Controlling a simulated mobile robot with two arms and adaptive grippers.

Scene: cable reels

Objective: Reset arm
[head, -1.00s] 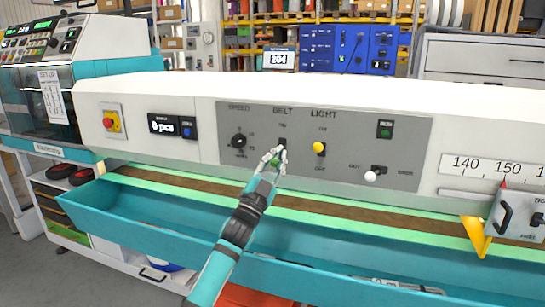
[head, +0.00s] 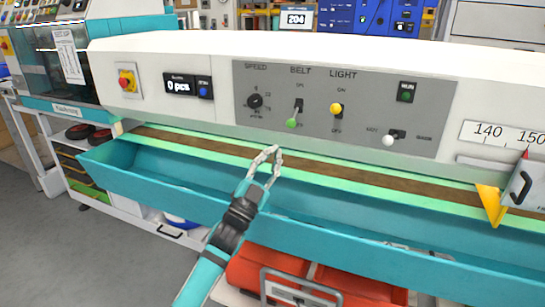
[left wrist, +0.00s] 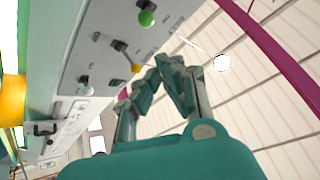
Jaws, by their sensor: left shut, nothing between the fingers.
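My left gripper (head: 268,158) is shut and empty. In the head view it is in front of the machine, above the teal trough (head: 180,178) and below the control panel (head: 345,75), apart from the switches. The BELT lever with a green knob (head: 291,123) points down. The LIGHT switch has a yellow knob (head: 336,108), and a white-knobbed switch (head: 388,140) is to its right. In the left wrist view, the gripper's fingers (left wrist: 168,70) are close together, with the green knob (left wrist: 147,18) and yellow knob (left wrist: 136,68) beyond. My right gripper is not in view.
The brown belt (head: 200,148) runs along the machine below the panel. A yellow bracket (head: 491,204) is on the right. Grey floor (head: 60,240) is open at the left.

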